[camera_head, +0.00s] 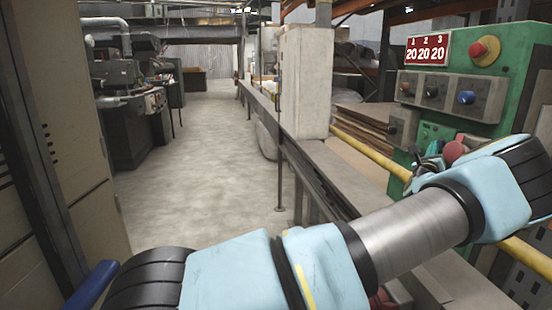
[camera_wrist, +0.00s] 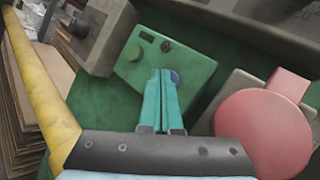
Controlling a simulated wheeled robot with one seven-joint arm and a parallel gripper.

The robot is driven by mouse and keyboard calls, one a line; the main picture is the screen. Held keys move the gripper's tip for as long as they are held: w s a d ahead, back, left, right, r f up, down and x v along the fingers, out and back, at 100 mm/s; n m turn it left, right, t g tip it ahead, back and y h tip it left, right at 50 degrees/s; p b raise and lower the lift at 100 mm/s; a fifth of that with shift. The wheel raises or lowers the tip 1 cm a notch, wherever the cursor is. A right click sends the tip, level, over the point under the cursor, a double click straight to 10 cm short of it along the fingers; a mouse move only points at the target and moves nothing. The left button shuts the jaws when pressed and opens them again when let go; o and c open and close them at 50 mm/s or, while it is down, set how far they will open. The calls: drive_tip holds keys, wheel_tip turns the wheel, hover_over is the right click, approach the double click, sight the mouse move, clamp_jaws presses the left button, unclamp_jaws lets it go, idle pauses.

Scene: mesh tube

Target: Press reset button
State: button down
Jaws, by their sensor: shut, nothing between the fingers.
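A green button box (camera_wrist: 182,55) is in front of my gripper (camera_wrist: 166,76) in the wrist view. The blue-purple button is partly hidden behind my fingertips. My fingers are shut and empty, with the tips over the box beside that button; I cannot tell whether they touch. No label reading reset is legible. In the head view, the green panel (camera_head: 520,85) stands at right and my wrist hides much of its lower part.
A large red button (camera_wrist: 262,130) is close on the right of my fingers. A yellow rail (camera_wrist: 38,85) runs along the left in the wrist view. Higher on the panel are a red mushroom button (camera_head: 485,50) and a grey box with knobs (camera_head: 452,95).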

drive_tip(key=shift+d, duration=0.25)
drive_tip(key=shift+r, duration=0.1)
drive_tip(key=shift+s+a+b, duration=0.1)
drive_tip(key=shift+a+b, duration=0.2)
drive_tip(key=shift+b, duration=0.05)
idle(0.3)
drive_tip(key=s+a, duration=0.1)
drive_tip(key=a, duration=0.5)
idle(0.3)
idle(0.4)
